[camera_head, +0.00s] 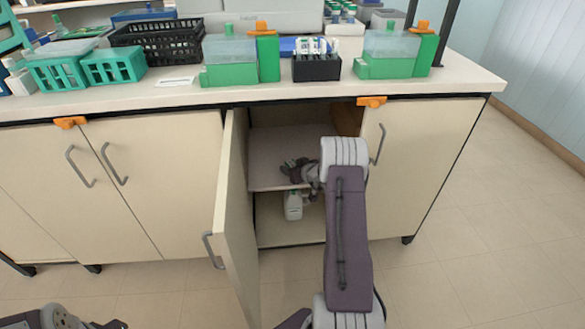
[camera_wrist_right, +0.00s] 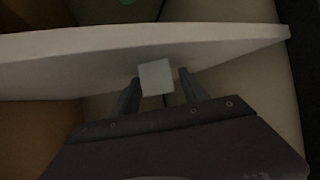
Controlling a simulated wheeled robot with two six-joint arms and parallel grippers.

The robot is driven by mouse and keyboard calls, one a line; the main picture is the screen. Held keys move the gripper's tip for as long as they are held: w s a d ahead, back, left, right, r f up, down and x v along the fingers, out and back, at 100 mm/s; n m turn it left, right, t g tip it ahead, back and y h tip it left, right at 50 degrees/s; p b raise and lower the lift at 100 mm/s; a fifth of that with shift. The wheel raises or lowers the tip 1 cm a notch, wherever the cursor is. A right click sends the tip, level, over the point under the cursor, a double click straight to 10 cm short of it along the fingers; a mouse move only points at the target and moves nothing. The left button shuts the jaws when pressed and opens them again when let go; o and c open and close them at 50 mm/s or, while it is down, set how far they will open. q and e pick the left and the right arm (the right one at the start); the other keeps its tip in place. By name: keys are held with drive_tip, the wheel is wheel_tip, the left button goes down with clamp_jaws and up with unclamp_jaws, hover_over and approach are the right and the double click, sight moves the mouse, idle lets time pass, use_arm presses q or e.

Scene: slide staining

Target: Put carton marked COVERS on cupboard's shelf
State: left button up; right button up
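In the right wrist view a small pale carton (camera_wrist_right: 156,77) is between my right gripper's fingers (camera_wrist_right: 160,85), against the pale shelf board (camera_wrist_right: 60,55). The fingers are spread, with a narrow gap showing on at least the right side. No lettering is readable. In the head view my right gripper (camera_head: 297,168) is inside the open cupboard at the shelf (camera_head: 270,172). The carton cannot be made out there. A dark part of my left gripper (camera_head: 108,325) shows at the bottom left edge; its fingers are not clear.
The open cupboard door (camera_head: 236,220) stands left of my right arm. A white bottle (camera_head: 293,206) stands in the lower compartment below the shelf. The right door (camera_head: 420,165) is shut. Green staining containers (camera_head: 230,70) and a black crate (camera_head: 160,40) stand on the counter above.

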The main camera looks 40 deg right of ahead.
drive_tip(key=shift+s+r+p, duration=0.1)
drive_tip(key=shift+r+p, duration=0.3)
drive_tip(key=shift+p, duration=0.1)
drive_tip(key=p+v, duration=0.2)
drive_tip(key=v, duration=0.9)
drive_tip(key=shift+s, duration=0.35)
drive_tip(key=shift+a+f, duration=0.1)
drive_tip(key=shift+a, duration=0.05)
